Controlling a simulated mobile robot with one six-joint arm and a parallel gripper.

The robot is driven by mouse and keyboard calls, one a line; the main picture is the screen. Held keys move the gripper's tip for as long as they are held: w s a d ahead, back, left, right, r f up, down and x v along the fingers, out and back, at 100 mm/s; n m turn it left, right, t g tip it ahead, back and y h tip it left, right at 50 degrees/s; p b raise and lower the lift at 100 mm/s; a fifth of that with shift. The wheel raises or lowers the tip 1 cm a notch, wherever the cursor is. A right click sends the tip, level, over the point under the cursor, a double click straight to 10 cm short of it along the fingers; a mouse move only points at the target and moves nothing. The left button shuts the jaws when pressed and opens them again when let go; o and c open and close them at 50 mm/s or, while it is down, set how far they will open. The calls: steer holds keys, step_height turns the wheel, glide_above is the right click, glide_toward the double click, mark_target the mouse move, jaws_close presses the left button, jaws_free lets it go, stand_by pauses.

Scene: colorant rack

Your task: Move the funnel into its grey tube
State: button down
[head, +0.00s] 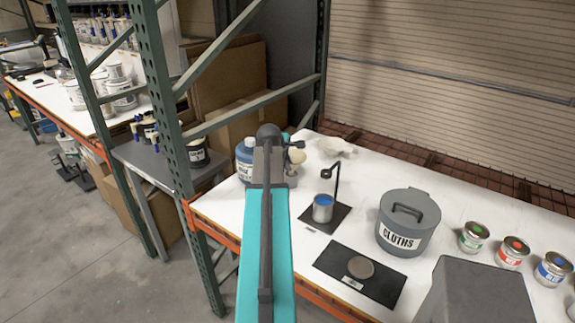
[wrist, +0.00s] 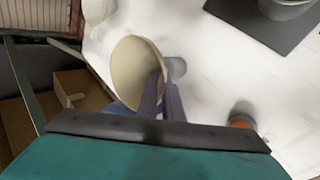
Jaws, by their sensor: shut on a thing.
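The cream funnel (wrist: 133,74) is between the two dark fingers of my gripper (wrist: 161,92) in the wrist view. Its wide mouth is tilted and turned partly toward the camera. In the head view the funnel (head: 297,156) shows as a small cream shape just right of my gripper (head: 284,150), above the far left part of the white table. My gripper is shut on the funnel near its rim. A small pale grey round shape (wrist: 177,67) shows just right of the funnel; I cannot tell whether it is the grey tube. The tube is not clearly visible in the head view.
A blue-labelled bottle (head: 244,160) stands left of my gripper. A can (head: 323,208) on a black mat, a grey CLOTHS bin (head: 408,222) and several paint tins stand to the right. A green rack post (head: 165,90) rises left.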

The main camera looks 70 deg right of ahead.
steer(key=shift+f+b, duration=0.6)
steer(key=shift+f, duration=0.6)
stand_by(0.3)
steer(key=c, duration=1.8)
jaws_free()
steer(key=shift+c, duration=0.2)
steer(key=shift+r, duration=0.1)
steer(key=b+v, duration=0.3)
steer(key=v, duration=1)
steer(key=shift+a+r+b, duration=0.2)
steer(key=shift+a+b, duration=0.1)
steer(key=shift+b, duration=0.05)
